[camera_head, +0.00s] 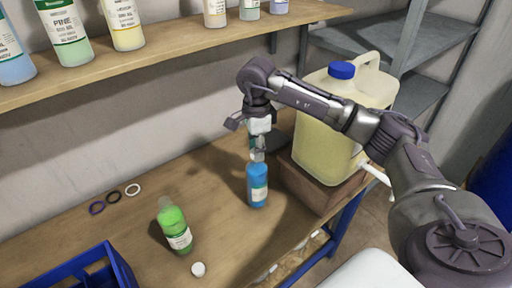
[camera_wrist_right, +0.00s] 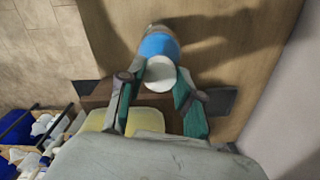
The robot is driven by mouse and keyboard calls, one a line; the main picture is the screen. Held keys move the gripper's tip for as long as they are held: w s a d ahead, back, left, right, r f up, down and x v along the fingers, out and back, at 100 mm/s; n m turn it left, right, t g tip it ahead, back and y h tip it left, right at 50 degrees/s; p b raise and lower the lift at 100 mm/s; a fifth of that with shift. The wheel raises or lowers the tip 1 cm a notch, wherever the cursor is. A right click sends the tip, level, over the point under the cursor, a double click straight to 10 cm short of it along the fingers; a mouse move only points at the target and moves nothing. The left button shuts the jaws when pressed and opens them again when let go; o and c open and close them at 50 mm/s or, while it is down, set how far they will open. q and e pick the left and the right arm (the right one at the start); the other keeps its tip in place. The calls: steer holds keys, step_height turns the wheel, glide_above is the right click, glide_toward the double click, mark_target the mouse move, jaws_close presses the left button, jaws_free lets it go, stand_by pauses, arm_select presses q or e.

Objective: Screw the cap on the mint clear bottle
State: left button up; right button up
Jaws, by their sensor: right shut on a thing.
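A blue bottle (camera_head: 257,188) with a pale label stands upright on the wooden bench; it also shows in the right wrist view (camera_wrist_right: 160,44). My right gripper (camera_head: 257,154) points down directly above its neck. Its fingers are shut on a white cap (camera_wrist_right: 160,74), seen from above between the fingertips. The cap lines up with the blue bottle, but I cannot tell whether it touches the neck. A green bottle (camera_head: 174,227) without a visible cap stands to the left, and a loose white cap (camera_head: 198,269) lies near its foot. My left gripper is out of view.
A yellowish canister (camera_head: 340,110) with a blue lid stands on a brown block (camera_head: 315,185), right of the gripper. Three rings (camera_head: 114,197) and a blue crate (camera_head: 90,272) are at left. A shelf (camera_head: 160,52) with several bottles runs behind. The bench between the bottles is clear.

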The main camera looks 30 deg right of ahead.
steer(key=m, duration=0.5)
steer(key=shift+d+m, duration=0.1)
steer(key=shift+m, duration=0.2)
steer(key=o, duration=0.5)
steer(key=shift+r, duration=0.1)
steer(key=n+b, duration=0.1)
steer(key=n, duration=0.4)
steer(key=shift+r+n, duration=0.15)
steer(key=shift+n, duration=0.25)
